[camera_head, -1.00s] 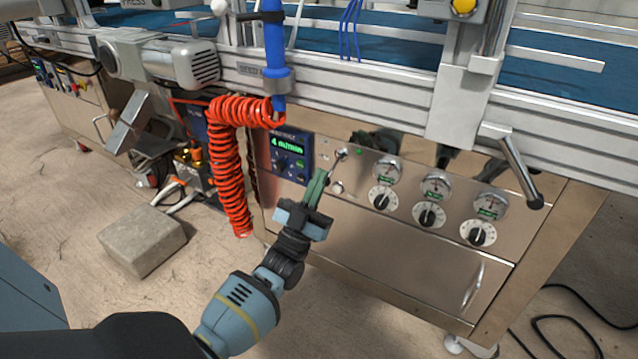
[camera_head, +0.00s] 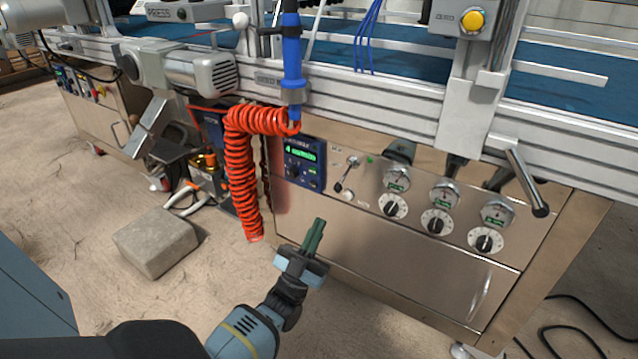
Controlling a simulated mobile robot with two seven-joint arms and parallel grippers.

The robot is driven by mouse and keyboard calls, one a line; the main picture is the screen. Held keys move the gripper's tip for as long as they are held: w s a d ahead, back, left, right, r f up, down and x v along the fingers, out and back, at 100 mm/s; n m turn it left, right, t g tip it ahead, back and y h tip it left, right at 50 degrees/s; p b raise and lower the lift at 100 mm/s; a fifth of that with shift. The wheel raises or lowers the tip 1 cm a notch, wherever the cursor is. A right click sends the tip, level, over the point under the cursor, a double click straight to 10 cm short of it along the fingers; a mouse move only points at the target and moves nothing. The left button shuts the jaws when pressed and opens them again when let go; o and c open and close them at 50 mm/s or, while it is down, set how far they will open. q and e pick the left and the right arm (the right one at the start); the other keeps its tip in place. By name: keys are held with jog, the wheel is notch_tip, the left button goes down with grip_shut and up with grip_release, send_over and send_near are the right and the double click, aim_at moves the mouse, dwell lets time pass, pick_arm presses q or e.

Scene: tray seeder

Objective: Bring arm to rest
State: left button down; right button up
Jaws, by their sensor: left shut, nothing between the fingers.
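My left gripper (camera_head: 317,226) is in front of the lower part of the steel control panel (camera_head: 345,228). Its green fingers are together with nothing between them, pointing up toward the panel. It is apart from the toggle switch (camera_head: 347,173), whose lever slants down to the left. A blue display unit (camera_head: 303,163) with green digits sits left of the switch. My right gripper is not in view.
A coiled red hose (camera_head: 241,180) hangs left of the panel. Round gauges and dials (camera_head: 437,222) line the panel's right side. A clamp lever (camera_head: 526,182) juts out at right. A stone block (camera_head: 156,242) lies on the floor at left. Black cables lie at lower right.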

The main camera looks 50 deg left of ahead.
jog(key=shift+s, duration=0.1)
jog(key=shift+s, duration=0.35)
